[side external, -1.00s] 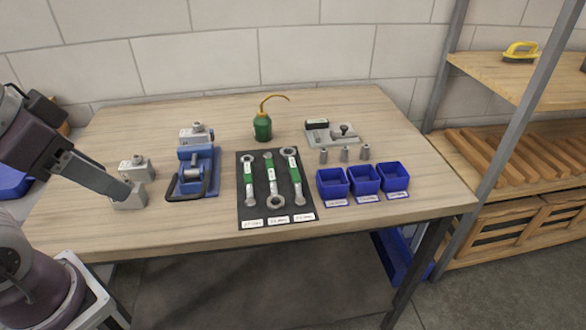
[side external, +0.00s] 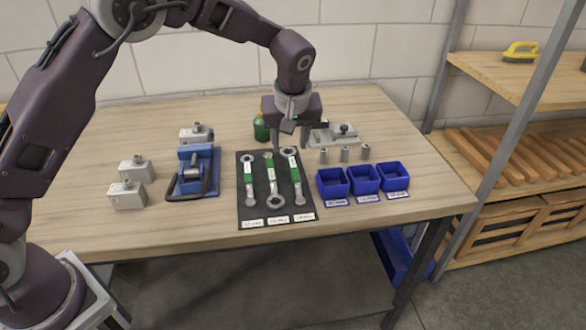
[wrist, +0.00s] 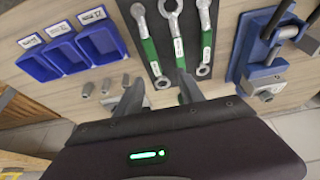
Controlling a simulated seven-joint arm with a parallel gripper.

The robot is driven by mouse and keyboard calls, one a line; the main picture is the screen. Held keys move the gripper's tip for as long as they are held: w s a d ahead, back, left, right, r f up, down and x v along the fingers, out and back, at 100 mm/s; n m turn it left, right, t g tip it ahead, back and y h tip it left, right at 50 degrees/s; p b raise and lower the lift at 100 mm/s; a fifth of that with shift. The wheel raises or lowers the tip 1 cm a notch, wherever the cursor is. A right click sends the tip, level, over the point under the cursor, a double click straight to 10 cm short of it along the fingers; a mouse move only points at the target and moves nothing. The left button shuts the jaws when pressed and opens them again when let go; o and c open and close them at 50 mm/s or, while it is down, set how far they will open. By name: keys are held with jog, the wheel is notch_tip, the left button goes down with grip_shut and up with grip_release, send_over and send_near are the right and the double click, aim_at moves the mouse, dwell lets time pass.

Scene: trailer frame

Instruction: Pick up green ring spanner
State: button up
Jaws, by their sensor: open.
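Three ring spanners with green-wrapped shafts lie on a dark mat (side external: 243,215): left (side external: 249,178), middle (side external: 272,182) and right (side external: 297,180) in the side view. In the wrist view they appear in reverse order: the right one (wrist: 149,50) at left, the middle one (wrist: 177,45), and the left one (wrist: 207,40). My gripper (side external: 290,150) is open and empty, pointing down above the far ends of the middle and right spanners. In the wrist view the right spanner's far ring shows between my fingers (wrist: 160,90); one finger partly hides the middle spanner's end.
Blue bins (side external: 363,180) and small metal cylinders (side external: 344,154) stand right of the mat. A blue clamp fixture (side external: 195,175) is at left, with grey blocks (side external: 128,195) beyond it. A green oil can (side external: 261,128) and metal fixture (side external: 345,133) stand behind, partly hidden by my gripper.

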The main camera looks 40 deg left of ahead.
aim_at(295, 169)
jog(key=x, duration=0.3)
jog(key=d+x, duration=0.1)
jog(key=x, duration=0.2)
jog(key=d+x, duration=0.1)
jog(key=x, duration=0.2)
jog(key=shift+w+a+f, duration=0.1)
jog(key=shift+a+f, duration=0.05)
jog(key=shift+f, duration=0.4)
grip_shut()
jog(key=shift+r, duration=0.1)
dwell(0.5)
